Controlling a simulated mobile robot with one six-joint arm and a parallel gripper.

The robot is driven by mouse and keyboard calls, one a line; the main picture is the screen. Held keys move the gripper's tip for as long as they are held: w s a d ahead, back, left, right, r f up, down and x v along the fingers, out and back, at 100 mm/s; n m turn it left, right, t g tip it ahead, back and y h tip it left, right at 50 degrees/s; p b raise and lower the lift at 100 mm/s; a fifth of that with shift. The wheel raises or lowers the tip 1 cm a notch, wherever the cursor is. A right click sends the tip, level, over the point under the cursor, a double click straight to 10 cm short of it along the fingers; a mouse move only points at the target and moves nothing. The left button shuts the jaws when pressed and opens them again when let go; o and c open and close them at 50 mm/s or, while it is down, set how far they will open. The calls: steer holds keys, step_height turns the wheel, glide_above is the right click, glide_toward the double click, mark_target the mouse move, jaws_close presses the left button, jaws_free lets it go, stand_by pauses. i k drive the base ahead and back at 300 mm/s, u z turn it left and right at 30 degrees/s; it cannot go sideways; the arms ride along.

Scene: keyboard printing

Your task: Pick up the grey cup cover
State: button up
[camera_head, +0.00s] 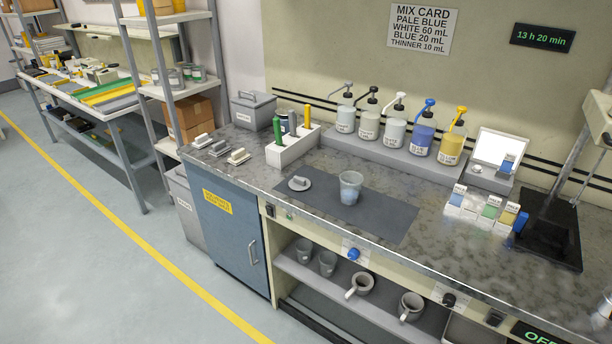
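The grey cup cover (299,184) is a small round disc with a raised block-shaped handle on top. It lies flat at the left end of the dark grey mat (391,220) on the workbench. A translucent cup (350,188) with a bluish lower part stands upright on the mat, to the right of the cover and apart from it. My gripper is not in view.
A white holder (292,147) with colored-handled tools stands behind the cover. Pump bottles (394,126) line the back. Small labelled boxes (482,209) and a black-based stand (548,232) are at the right. The mat's right part is clear.

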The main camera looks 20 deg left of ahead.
mark_target(297, 184)
steer(key=z, duration=0.25)
steer(key=i, duration=0.6)
steer(key=u, duration=2.35)
steer(key=i, duration=0.15)
steer(key=z, duration=1)
